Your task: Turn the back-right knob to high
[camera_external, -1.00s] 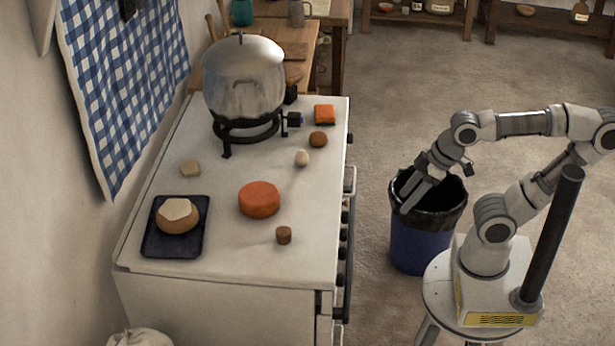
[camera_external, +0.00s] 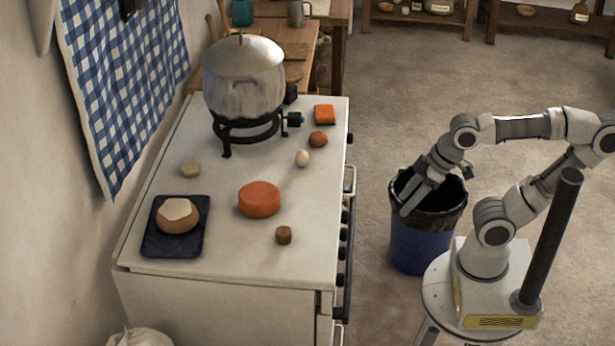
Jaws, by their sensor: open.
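The white stove (camera_external: 225,255) stands at left, its front panel facing right and seen almost edge-on. Several dark knobs (camera_external: 343,234) stick out in a row along that panel; their settings cannot be read from here, and I cannot tell which one is the back-right knob. Another small dark knob-like part (camera_external: 349,138) shows at the panel's far end. My gripper (camera_external: 410,197) is open and empty, pointing down-left over the rim of the blue bin, to the right of the stove and clear of the knobs.
A dark tray (camera_external: 180,244) with bread, an orange round (camera_external: 259,199) and several small items lie on the stove top. The blue bin (camera_external: 420,245) stands between stove and my base.

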